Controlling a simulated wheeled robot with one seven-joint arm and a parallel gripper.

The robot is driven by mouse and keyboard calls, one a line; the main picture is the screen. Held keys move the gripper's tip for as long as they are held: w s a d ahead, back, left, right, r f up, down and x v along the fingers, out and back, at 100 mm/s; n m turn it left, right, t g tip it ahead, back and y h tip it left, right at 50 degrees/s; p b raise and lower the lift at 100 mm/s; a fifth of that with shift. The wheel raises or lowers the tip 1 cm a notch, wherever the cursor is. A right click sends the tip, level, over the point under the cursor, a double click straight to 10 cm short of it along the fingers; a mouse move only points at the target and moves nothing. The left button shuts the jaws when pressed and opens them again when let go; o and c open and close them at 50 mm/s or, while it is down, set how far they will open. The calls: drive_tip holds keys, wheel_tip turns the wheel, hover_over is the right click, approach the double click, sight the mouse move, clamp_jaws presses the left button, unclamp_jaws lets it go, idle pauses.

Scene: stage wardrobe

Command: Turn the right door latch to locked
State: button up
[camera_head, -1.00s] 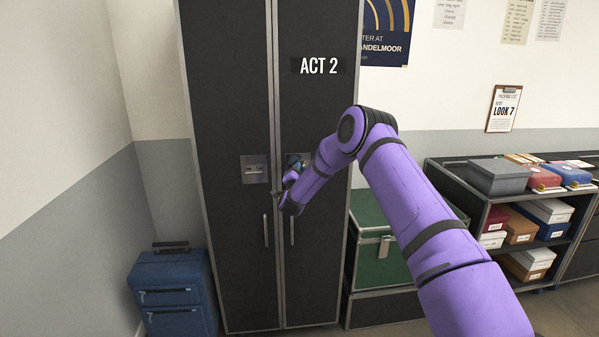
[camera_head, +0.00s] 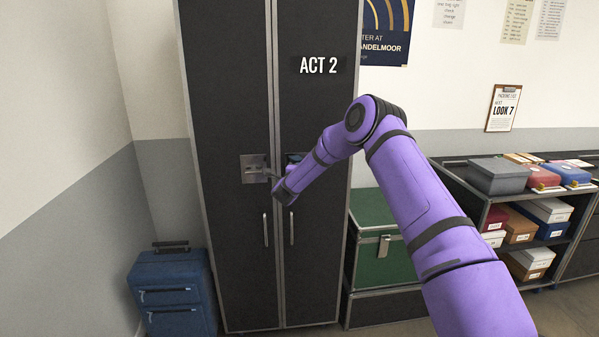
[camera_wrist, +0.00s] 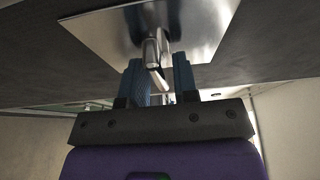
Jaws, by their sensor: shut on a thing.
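The tall black wardrobe (camera_head: 228,110) has two doors, with "ACT 2" on the right door (camera_head: 318,110). In the wrist view, a shiny metal latch plate (camera_wrist: 205,22) carries a small metal latch lever (camera_wrist: 152,52). My gripper (camera_wrist: 160,72) has its two blue fingers closed around the lever, one on each side. In the head view, my purple wrist covers most of the right door latch; a little dark blue shows there. I cannot read the latch's position or markings. The left door's latch plate (camera_head: 252,169) is beside my wrist.
Two vertical door handles (camera_head: 265,230) are below the latches. A blue suitcase (camera_head: 172,292) stands at the left, a green trunk (camera_head: 372,262) at the right. A shelf unit (camera_head: 480,203) with several boxes is farther right.

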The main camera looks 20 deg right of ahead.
drive_tip(key=shift+m, duration=0.3)
drive_tip(key=o, duration=0.6)
drive_tip(key=shift+o, duration=0.2)
drive_tip(key=v, duration=1)
drive_tip(key=shift+s+a, duration=0.2)
drive_tip(key=shift+s, duration=0.1)
drive_tip(key=shift+r, duration=0.1)
